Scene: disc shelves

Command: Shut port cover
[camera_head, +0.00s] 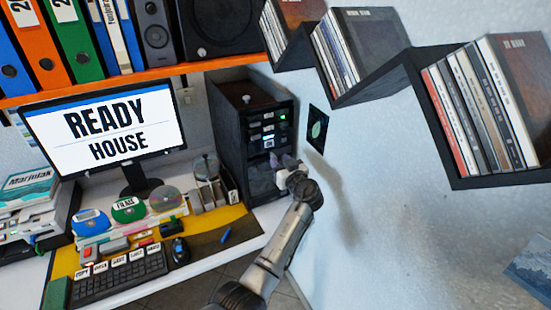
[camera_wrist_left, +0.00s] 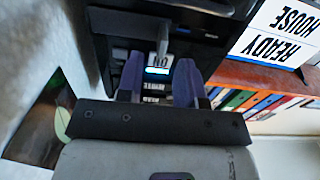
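The black computer tower (camera_head: 232,120) stands on the desk against the wall, with lit slots and a small label on its front. My left gripper (camera_head: 285,162) is at the lower part of that front, below the label. In the left wrist view its two purple fingers (camera_wrist_left: 160,62) are apart, with a gap between them. A small lit blue-white display (camera_wrist_left: 157,71) and a slim grey upright piece (camera_wrist_left: 163,40) on the tower show in the gap. I cannot tell whether this piece is the port cover, or whether a finger touches it. My right gripper is not in view.
The monitor (camera_head: 105,122) reads READY HOUSE. A disc stand (camera_head: 207,170), keyboard (camera_head: 120,275) and mouse (camera_head: 180,249) are on the desk left of my arm. Black zigzag shelves (camera_head: 440,110) with discs hang on the right wall. The wall below them is mostly clear.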

